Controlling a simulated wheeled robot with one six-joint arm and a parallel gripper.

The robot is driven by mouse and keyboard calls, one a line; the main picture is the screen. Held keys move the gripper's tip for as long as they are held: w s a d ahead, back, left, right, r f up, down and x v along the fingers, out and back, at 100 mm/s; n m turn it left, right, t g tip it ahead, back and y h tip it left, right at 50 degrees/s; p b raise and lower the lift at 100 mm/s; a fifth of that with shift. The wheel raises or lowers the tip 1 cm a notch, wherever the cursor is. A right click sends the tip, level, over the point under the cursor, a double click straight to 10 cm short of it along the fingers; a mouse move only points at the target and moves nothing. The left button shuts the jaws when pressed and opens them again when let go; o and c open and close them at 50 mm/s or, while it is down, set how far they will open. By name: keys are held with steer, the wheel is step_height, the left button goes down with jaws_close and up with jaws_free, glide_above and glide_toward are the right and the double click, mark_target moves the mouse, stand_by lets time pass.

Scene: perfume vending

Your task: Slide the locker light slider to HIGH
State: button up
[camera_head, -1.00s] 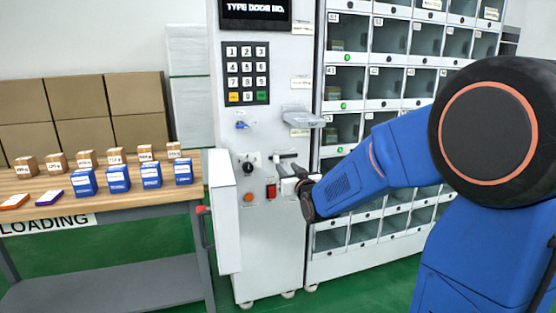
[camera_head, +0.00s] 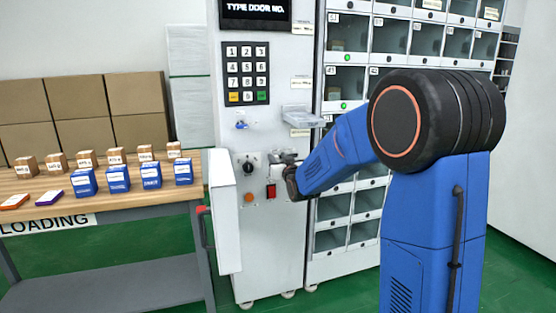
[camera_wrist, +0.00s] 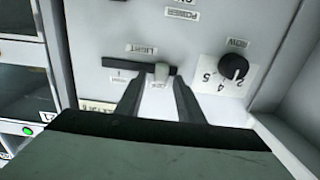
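The light slider shows in the wrist view as a dark horizontal slot (camera_wrist: 122,64) with a pale knob (camera_wrist: 161,73) at its right part. A small LIGHT label (camera_wrist: 141,49) sits by the slot, upside down in this view. My gripper (camera_wrist: 158,84) is at the panel with its two dark fingers apart, one on each side of the knob. Gaps show between the knob and both fingers; I cannot tell how deep the fingertips reach. In the head view my gripper (camera_head: 280,169) is against the white machine panel (camera_head: 265,225) and hides most of the slider.
A black ROW knob (camera_wrist: 233,66) is beside the slider. A red switch (camera_head: 271,191) and an orange button (camera_head: 249,197) are close below my gripper. A white open door (camera_head: 224,212) juts out at left. Glass lockers (camera_head: 345,87) stand at right, a clear shelf (camera_head: 297,115) above.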

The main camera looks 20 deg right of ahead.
mark_target(293, 153)
jaws_close()
steer(key=d, duration=0.6)
steer(key=shift+d, duration=0.65)
jaws_free()
steer(key=shift+d, duration=0.15)
steer(key=shift+s, duration=0.1)
steer(key=s, duration=1.7)
